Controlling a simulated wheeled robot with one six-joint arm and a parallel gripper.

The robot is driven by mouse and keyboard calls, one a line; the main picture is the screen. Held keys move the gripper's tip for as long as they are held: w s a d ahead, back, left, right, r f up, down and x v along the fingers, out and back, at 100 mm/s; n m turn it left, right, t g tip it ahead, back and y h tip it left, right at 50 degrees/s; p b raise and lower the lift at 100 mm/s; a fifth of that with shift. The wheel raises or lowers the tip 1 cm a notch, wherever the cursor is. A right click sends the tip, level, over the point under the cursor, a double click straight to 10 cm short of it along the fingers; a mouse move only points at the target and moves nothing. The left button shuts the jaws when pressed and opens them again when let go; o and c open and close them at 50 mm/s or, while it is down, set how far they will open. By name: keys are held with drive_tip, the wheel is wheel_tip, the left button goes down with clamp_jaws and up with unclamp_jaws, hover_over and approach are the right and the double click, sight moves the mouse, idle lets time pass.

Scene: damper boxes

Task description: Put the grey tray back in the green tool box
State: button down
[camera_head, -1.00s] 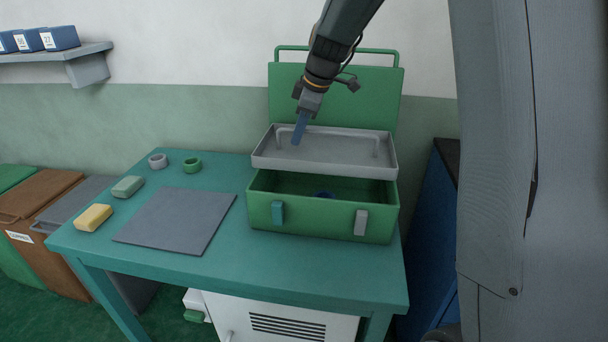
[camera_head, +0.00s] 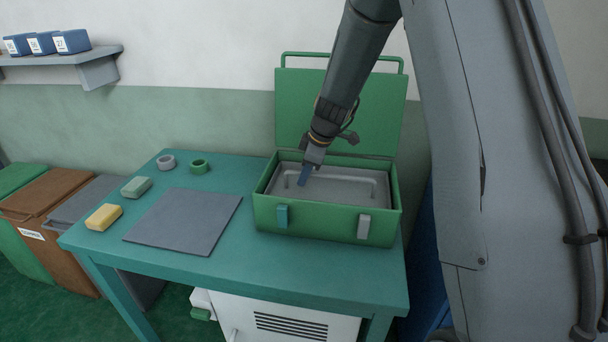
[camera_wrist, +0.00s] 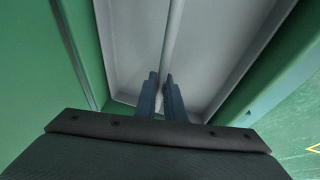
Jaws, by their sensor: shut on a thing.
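The green tool box (camera_head: 328,221) stands on the teal table with its lid (camera_head: 345,112) open and upright at the back. The grey tray (camera_head: 345,186) is inside the box opening, roughly level and slightly below the rim. In the wrist view the tray (camera_wrist: 205,50) lies between the green box walls. My gripper (camera_head: 303,181) is at the tray's left part, with its blue fingers (camera_wrist: 160,92) shut on the tray's handle bar (camera_wrist: 173,40). The inside of the box under the tray is hidden.
A dark grey mat (camera_head: 184,220) lies left of the box. Bins (camera_head: 50,215) stand left of the table (camera_head: 240,262).

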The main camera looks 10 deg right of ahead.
drive_tip(key=shift+f+b, duration=0.55)
drive_tip(key=shift+b, duration=0.25)
drive_tip(key=c, duration=1.8)
unclamp_jaws()
drive_tip(key=shift+c, duration=0.2)
drive_tip(key=shift+r+p, duration=0.7)
drive_tip(key=shift+p, duration=0.25)
drive_tip(key=b+v, duration=0.2)
drive_tip(key=v, duration=1)
drive_tip(key=s+f+m+g+h, duration=0.1)
drive_tip(key=s+f+m, duration=0.2)
drive_tip(key=s, duration=0.6)
drive_tip(key=s+f+m+g, duration=0.1)
drive_tip(key=s+f+m, duration=0.2)
drive_tip(key=s+m, duration=0.3)
drive_tip(key=s+d+f+m+h, duration=0.1)
drive_tip(key=s+f+m, duration=0.2)
drive_tip(key=s, duration=0.9)
drive_tip(key=shift+s+f+m+g+h, duration=0.3)
drive_tip(key=shift+s+f+m+g, duration=0.1)
drive_tip(key=shift+m, duration=0.5)
drive_tip(key=shift+d, duration=0.1)
